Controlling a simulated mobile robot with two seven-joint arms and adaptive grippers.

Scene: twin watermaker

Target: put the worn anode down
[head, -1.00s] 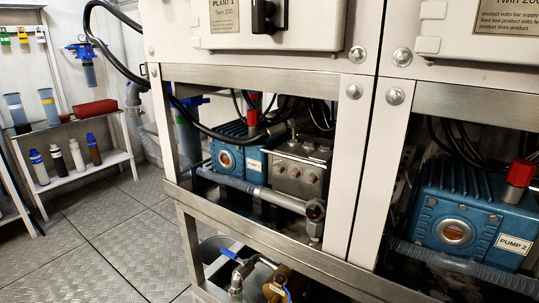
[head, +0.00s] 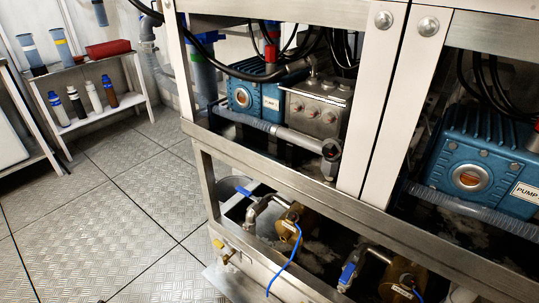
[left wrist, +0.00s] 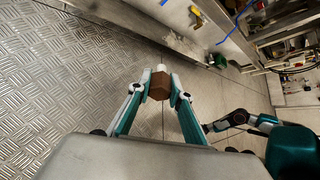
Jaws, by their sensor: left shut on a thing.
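In the left wrist view my left gripper (left wrist: 160,86) is shut on a brown, block-like piece, the worn anode (left wrist: 159,87). A pale end of it points away from the gripper. The held piece is above the metal chequer-plate floor (left wrist: 85,90), near the low edge of the machine frame. The head view shows neither gripper nor the anode.
In the head view the steel machine frame (head: 200,180) holds the blue pumps (head: 475,165), with brass valves (head: 296,222) and a blue cable (head: 285,265) below. A white shelf (head: 100,100) with bottles stands at the back left. The chequer-plate floor (head: 120,210) between is clear.

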